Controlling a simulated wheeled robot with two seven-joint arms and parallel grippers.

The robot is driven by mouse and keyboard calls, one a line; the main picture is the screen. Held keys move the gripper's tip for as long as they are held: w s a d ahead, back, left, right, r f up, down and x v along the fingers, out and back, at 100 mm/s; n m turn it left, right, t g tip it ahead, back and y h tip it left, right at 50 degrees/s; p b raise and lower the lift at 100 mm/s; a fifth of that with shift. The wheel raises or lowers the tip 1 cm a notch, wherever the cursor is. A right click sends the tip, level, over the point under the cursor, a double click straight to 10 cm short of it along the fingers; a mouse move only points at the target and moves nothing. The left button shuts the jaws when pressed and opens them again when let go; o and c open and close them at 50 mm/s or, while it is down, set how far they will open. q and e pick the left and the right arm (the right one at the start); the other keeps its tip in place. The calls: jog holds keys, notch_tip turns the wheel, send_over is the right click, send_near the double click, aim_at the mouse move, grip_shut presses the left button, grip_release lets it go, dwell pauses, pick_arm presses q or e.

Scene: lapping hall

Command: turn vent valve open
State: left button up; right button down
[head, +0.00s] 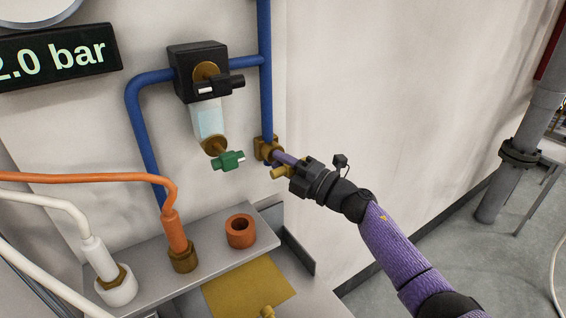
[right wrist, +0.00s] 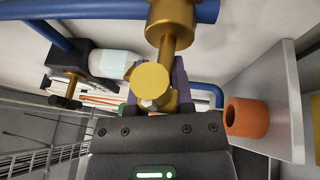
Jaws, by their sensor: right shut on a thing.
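A brass valve (head: 266,148) sits at the lower end of the vertical blue pipe on the wall. Its brass stem and round-ended handle (right wrist: 150,84) show large in the right wrist view, where the valve body (right wrist: 172,22) is at the top. My right gripper (head: 286,163) reaches this valve from the lower right. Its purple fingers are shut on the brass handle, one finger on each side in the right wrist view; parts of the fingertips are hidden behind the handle. My left gripper is in neither view.
A black regulator (head: 190,72) with a clear bowl (head: 208,120) and green-handled valve (head: 230,161) is left of my gripper. A display (head: 60,55) reads "2.0 bar". A shelf below holds an orange ring (head: 240,231) and hose fittings (head: 178,240). The wall on the right is bare.

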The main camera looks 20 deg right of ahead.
jog(key=n+g+h+p, duration=0.1)
jog(key=n+h+p, duration=0.1)
jog(key=n+p, duration=0.2)
jog(key=n+g+h+p, duration=0.2)
jog(key=n+p, duration=0.3)
jog(key=f+n+g+h+p, duration=0.1)
jog(key=n+h+p, duration=0.1)
jog(key=n+p, duration=0.3)
jog(key=shift+d+n+g, duration=0.2)
jog(key=shift+n+g, duration=0.1)
dwell(0.5)
jog(key=shift+f, duration=0.1)
jog(key=c, duration=0.5)
grip_release()
